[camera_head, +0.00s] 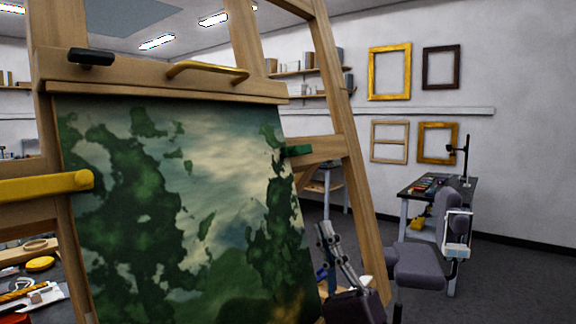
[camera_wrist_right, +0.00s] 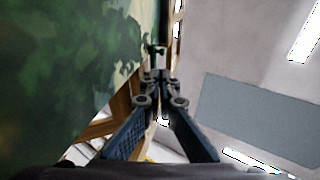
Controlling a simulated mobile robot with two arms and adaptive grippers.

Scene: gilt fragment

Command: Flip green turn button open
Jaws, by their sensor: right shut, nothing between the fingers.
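The green turn button (camera_head: 297,151) is a short bar at the right edge of the painting (camera_head: 235,150) on the wooden easel. It lies nearly level, and its left end reaches the painting's edge. My right gripper (camera_head: 325,230) is below and slightly right of the button, apart from it, pointing up. In the right wrist view the right gripper's fingertips (camera_wrist_right: 158,76) are together with nothing between them, beside the painting's edge. My left gripper is not in view.
A yellow bar (camera_head: 45,186) sticks in at the painting's left edge. A black piece (camera_head: 90,57) and a yellow handle (camera_head: 208,70) sit on the easel's top rail (camera_head: 150,80). The easel's right leg (camera_head: 358,180) stands near my right gripper. A grey chair (camera_head: 418,264) stands farther right.

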